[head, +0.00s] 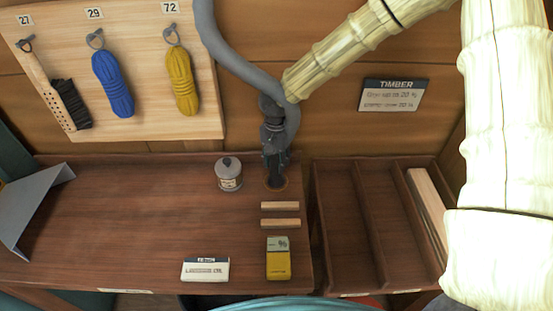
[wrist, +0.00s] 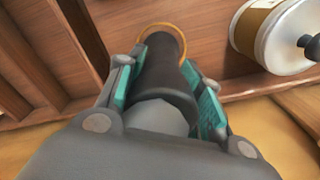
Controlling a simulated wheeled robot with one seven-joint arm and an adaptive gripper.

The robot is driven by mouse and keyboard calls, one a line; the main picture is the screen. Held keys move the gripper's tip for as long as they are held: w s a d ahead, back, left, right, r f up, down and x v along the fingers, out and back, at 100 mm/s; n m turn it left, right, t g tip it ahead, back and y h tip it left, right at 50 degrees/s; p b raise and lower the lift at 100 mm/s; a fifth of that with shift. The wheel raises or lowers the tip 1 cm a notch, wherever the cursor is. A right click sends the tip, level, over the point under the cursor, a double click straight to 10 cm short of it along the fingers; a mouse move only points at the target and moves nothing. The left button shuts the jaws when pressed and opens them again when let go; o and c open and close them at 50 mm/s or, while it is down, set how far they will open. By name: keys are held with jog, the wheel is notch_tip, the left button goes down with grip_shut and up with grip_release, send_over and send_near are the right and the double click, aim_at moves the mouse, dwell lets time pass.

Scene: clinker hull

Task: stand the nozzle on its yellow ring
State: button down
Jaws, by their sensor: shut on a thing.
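My gripper (head: 275,155) points down over the table and is shut on the nozzle (wrist: 158,75), a dark grey tapered cylinder. In the wrist view the teal-padded fingers press on both its sides. The yellow ring (head: 285,187) is a thin circle on the tabletop near its right edge. In the head view the nozzle's lower end is right over the ring, and the nozzle looks about upright. In the wrist view the ring (wrist: 165,25) shows as an arc around the nozzle's far end. I cannot tell whether the nozzle touches the table.
A grey lidded tin (head: 229,176) stands close left of the nozzle. Two wooden strips (head: 280,206) and a yellow meter (head: 278,262) lie in front. A card (head: 205,270) lies at the front edge. A divided tray (head: 345,230) is right. The table's left-middle is clear.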

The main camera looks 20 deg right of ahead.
jog(key=c, duration=0.9)
grip_release()
jog(key=shift+f, duration=0.1)
jog(key=shift+c, duration=0.2)
notch_tip(320, 180, up, 12)
jog(key=shift+a+r+b, duration=0.1)
jog(key=shift+a+b, duration=0.05)
jog(key=shift+b, duration=0.85)
